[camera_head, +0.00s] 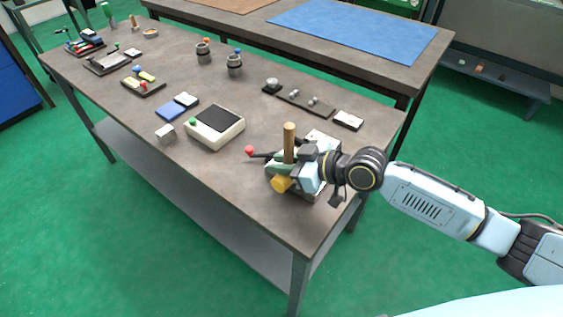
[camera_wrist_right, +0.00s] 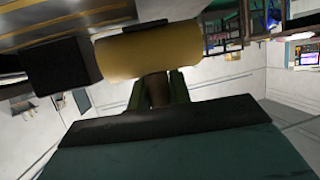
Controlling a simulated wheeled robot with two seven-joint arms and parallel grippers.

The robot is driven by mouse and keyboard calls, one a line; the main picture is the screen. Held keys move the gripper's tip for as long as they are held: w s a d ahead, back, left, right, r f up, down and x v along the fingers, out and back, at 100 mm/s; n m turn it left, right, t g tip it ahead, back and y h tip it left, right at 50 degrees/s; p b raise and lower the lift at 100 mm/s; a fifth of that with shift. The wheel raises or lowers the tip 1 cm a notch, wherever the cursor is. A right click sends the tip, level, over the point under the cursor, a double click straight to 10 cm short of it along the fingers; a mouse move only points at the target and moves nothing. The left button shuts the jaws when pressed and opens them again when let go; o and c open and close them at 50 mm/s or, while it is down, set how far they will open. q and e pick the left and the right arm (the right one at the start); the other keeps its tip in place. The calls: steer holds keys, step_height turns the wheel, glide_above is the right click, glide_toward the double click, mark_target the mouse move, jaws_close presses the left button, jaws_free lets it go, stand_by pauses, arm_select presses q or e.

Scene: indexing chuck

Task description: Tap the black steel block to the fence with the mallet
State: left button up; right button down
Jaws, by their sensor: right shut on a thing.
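My right gripper (camera_head: 291,158) is shut on the brown handle of the mallet (camera_head: 289,135), over the near right end of the table. The handle points up and the yellow head (camera_head: 281,184) hangs below the fingers. In the right wrist view the mallet head (camera_wrist_right: 150,51) lies across the picture, with its handle between the dark green fingers (camera_wrist_right: 157,92). The black block (camera_wrist_right: 62,75) is just left of the head; I cannot tell whether they touch. The gripper and mallet hide most of the chuck (camera_head: 314,137) in the head view, and I cannot make out the fence. My left gripper is out of view.
A red-knobbed lever (camera_head: 250,150) sticks out left of the chuck. A white box with a dark top (camera_head: 229,138) and a small light block (camera_head: 166,134) stand further left. A dark rail (camera_head: 303,104) lies behind. The table's front edge is close to the gripper.

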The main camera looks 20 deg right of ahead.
steer(key=shift+w+d+b, duration=0.5)
steer(key=shift+b, duration=0.25)
steer(key=shift+w+d, duration=0.1)
steer(key=shift+d, duration=0.4)
steer(key=shift+a, duration=0.15)
steer(key=shift+s+a+p, duration=0.35)
steer(key=shift+a+p, duration=0.1)
steer(key=shift+a, duration=0.2)
steer(key=shift+w+d, duration=0.1)
